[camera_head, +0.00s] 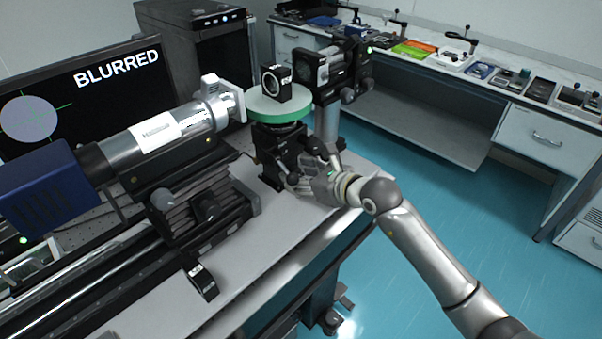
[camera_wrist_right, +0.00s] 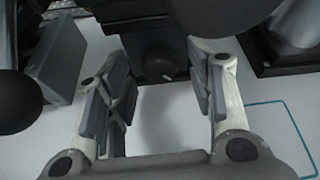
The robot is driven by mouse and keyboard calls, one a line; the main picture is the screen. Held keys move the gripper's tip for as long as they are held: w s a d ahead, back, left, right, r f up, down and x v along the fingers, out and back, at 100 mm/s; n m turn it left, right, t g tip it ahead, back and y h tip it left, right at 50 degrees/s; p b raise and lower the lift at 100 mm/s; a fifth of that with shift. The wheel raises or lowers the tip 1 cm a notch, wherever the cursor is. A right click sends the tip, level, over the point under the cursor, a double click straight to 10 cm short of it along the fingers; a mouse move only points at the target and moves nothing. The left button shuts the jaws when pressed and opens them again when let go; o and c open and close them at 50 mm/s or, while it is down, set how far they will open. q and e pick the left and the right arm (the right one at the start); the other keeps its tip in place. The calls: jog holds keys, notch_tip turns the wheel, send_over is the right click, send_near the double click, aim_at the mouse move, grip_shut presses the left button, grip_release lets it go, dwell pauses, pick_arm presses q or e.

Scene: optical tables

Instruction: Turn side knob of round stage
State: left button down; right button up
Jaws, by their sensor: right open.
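The round stage (camera_head: 279,106) has a pale green disc on a black mount and stands near the far right end of the optical table. A black square-framed optic (camera_head: 276,83) stands on the disc. My right gripper (camera_head: 301,172) is low beside the stage's black base. In the right wrist view my right gripper (camera_wrist_right: 160,95) is open, with its two fingers spread on either side of a dark round knob (camera_wrist_right: 158,64). The knob lies between and slightly beyond the fingertips, and I see no contact. My left gripper is not in view.
A silver barrel with a blue camera (camera_head: 40,190) lies left of the stage. A monitor (camera_head: 80,100) reading "BLURRED" stands behind it. Another black instrument (camera_head: 345,65) stands behind the stage. A side bench (camera_head: 430,62) with small items is at the back right.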

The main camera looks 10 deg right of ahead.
jog(key=shift+c, duration=0.3)
jog(key=c, duration=1)
jog(key=shift+o, duration=0.2)
jog(key=shift+d+m+g+y, duration=0.1)
jog(key=shift+m+g+y, duration=0.65)
jog(key=shift+m, duration=0.85)
jog(key=o, duration=1)
jog(key=shift+f+v, duration=0.2)
jog(key=shift+v, duration=5.75)
